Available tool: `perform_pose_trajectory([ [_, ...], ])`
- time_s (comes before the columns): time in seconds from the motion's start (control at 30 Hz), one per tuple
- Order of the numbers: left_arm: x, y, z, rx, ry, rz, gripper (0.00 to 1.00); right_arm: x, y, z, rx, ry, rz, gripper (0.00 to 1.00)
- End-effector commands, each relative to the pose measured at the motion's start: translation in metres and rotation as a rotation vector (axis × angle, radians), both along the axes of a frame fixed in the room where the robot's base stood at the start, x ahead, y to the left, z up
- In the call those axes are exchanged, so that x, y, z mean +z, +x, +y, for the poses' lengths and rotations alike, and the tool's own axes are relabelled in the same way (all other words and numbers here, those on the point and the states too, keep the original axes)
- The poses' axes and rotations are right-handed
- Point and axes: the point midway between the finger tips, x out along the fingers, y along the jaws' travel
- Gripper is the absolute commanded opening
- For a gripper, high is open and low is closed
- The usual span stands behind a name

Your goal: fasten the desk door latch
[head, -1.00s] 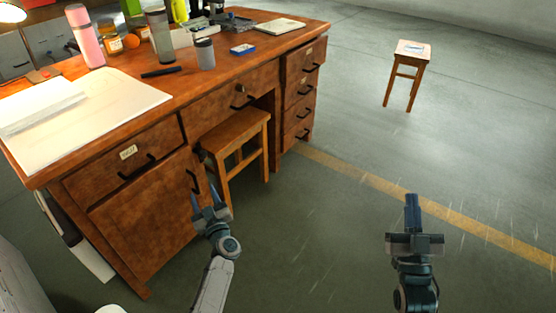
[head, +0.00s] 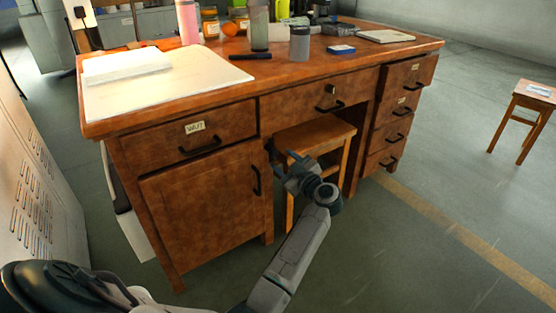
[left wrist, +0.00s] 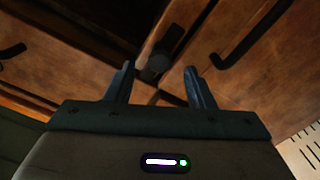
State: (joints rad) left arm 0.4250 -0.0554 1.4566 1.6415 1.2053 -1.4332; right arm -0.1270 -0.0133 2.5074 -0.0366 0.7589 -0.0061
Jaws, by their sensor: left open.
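The desk door (head: 205,205) is the wooden panel low at the left of the desk and looks closed. A small dark latch (head: 268,147) shows at its upper right edge, partly hard to make out. In the left wrist view the latch (left wrist: 160,62) is a dark round knob with a short bar slanting up to the right. My left gripper (head: 286,166) is open and empty at the door's upper right. In the wrist view its fingertips (left wrist: 159,70) lie either side of the knob; I cannot tell whether they touch it. My right gripper is out of view.
The black door handle (head: 256,181) is below the latch and also shows in the wrist view (left wrist: 248,35). A stool (head: 315,136) stands under the desk, just right of my gripper. A locker (head: 35,185) stands at left. Floor in front is clear.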

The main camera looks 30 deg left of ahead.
Motion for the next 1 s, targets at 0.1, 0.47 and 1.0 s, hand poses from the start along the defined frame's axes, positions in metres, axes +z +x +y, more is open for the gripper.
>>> perform_pose_trajectory([
  [0.1,-0.002,0.008,0.020,0.000,0.003,-0.001,0.49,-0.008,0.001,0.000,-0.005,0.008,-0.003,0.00],
  [0.47,0.000,0.017,0.041,-0.001,0.001,0.001,0.49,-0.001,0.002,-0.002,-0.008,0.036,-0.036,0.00],
  [1.0,0.000,0.017,0.040,-0.001,0.000,0.000,0.04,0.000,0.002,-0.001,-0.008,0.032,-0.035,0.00],
])
